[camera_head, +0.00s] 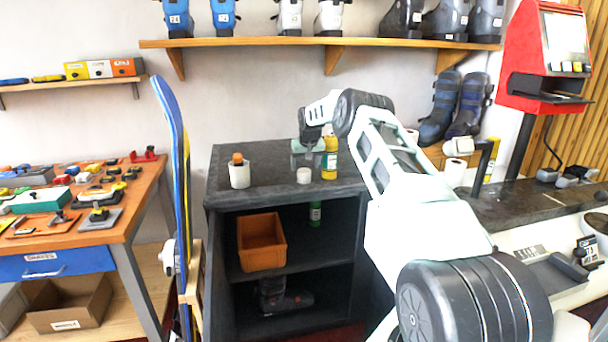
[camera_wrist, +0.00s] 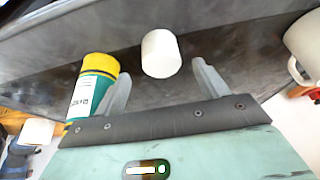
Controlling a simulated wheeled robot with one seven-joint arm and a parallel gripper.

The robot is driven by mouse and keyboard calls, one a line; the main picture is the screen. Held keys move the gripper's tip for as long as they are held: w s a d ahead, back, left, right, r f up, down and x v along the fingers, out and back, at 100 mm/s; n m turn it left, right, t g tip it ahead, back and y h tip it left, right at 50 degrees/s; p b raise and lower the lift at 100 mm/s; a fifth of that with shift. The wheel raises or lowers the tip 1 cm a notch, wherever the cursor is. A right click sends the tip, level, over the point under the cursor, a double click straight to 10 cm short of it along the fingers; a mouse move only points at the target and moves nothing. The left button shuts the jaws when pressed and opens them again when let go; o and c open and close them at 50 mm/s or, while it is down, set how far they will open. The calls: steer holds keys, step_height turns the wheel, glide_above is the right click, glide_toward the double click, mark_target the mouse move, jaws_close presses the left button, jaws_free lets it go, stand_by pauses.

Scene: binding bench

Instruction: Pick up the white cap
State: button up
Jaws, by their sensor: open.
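The white cap (camera_head: 303,175) is a short white cylinder on the dark top of the bench, between a white cup and a yellow bottle. In the wrist view the white cap (camera_wrist: 160,53) lies just beyond my fingertips, near the middle of the gap between them. My gripper (camera_wrist: 160,76) is open and empty, its two grey fingers apart. In the head view my gripper (camera_head: 307,155) hangs above and behind the cap, partly hidden by my own arm.
A yellow bottle with a green band (camera_wrist: 95,88) stands close beside one finger. It also shows in the head view (camera_head: 330,160). A white cup (camera_head: 239,176) with an orange-brown item stands left of the cap. The dark bench top (camera_head: 270,155) is otherwise mostly clear there.

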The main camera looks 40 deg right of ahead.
mark_target(304, 171)
steer(key=shift+p+x, duration=0.8)
steer(key=shift+x, duration=1.75)
steer(key=shift+a, duration=0.15)
steer(key=c, duration=1)
